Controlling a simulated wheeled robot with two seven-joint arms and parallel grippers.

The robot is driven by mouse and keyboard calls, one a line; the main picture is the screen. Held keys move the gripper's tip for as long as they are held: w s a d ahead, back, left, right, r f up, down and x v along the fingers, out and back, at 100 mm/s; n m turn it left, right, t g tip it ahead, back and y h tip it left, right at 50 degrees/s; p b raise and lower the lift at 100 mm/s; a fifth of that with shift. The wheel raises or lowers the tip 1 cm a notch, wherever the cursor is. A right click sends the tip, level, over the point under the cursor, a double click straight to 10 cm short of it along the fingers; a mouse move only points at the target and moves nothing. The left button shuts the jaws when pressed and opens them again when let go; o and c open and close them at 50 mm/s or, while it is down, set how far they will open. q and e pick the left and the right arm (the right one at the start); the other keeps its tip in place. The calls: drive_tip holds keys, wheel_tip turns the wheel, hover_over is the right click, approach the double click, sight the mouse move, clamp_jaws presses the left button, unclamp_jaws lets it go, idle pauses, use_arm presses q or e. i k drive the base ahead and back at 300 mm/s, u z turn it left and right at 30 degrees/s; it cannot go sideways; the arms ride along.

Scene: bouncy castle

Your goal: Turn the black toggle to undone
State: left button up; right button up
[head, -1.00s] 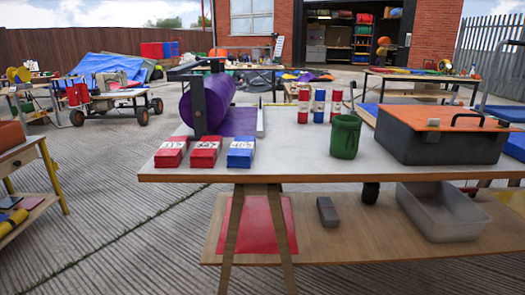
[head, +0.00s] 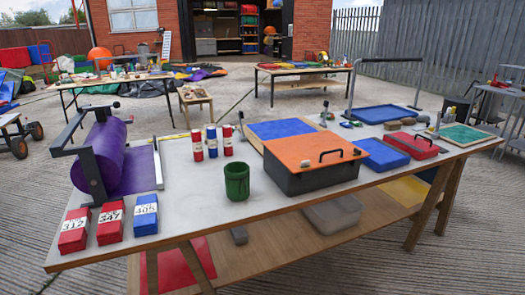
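A black box (head: 290,182) with an orange lid (head: 314,149) stands on the long work table. The lid looks closed. Neither of my grippers is in view.
The table (head: 210,218) also holds a green cup (head: 237,182), a purple roll in a frame (head: 105,150), red and blue numbered packs (head: 110,222), a blue tray (head: 381,154) and a red case (head: 416,145). A clear bin (head: 335,214) sits on the lower shelf. Concrete (head: 480,235) lies open at right.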

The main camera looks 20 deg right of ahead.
sight(358, 152)
drive_tip(key=k, duration=0.3)
drive_tip(key=z, duration=1.05)
drive_tip(key=i, duration=0.5)
